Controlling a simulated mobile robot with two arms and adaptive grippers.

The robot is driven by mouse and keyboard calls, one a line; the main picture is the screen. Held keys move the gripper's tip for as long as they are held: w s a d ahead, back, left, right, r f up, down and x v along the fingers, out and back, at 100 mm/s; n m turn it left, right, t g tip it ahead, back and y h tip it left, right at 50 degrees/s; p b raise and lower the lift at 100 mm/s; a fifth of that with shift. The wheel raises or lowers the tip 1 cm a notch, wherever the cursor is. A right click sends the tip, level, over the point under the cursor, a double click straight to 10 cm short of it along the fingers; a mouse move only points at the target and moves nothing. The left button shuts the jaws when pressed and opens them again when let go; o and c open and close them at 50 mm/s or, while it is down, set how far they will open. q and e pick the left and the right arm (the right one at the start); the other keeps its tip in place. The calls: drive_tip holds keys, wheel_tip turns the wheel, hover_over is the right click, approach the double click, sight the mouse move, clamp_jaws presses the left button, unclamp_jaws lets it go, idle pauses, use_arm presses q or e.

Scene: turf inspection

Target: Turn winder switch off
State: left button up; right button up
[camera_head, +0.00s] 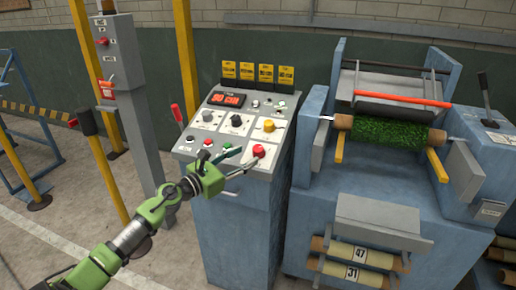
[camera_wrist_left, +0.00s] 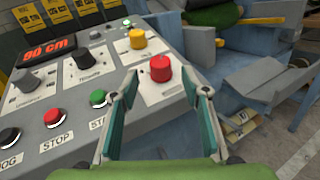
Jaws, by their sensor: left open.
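The blue-grey control console (camera_head: 240,215) has a sloped panel with rotary switches. My left gripper (camera_head: 243,162) is open and empty over the lower right of the panel. In the left wrist view a red mushroom button (camera_wrist_left: 160,68) shows between and just beyond its fingertips; contact cannot be told. The dark grey knob lies left of the fingers. My right gripper is out of view.
Black, red and green push buttons (camera_wrist_left: 98,98) line the panel's lower edge, and a yellow knob (camera_wrist_left: 137,38) sits above the red button. A turf-roll machine (camera_head: 375,195) stands right. A grey post (camera_head: 118,70) and yellow poles stand left.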

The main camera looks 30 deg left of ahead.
sight(254, 152)
use_arm(q)
drive_tip(key=shift+w+d, duration=0.2)
drive_tip(key=shift+w, duration=0.95)
drive_tip(key=shift+w+d, duration=0.25)
drive_tip(key=shift+w, duration=0.85)
drive_tip(key=shift+w+d, duration=0.2)
drive_tip(key=shift+w, duration=0.95)
drive_tip(key=c, duration=1.1)
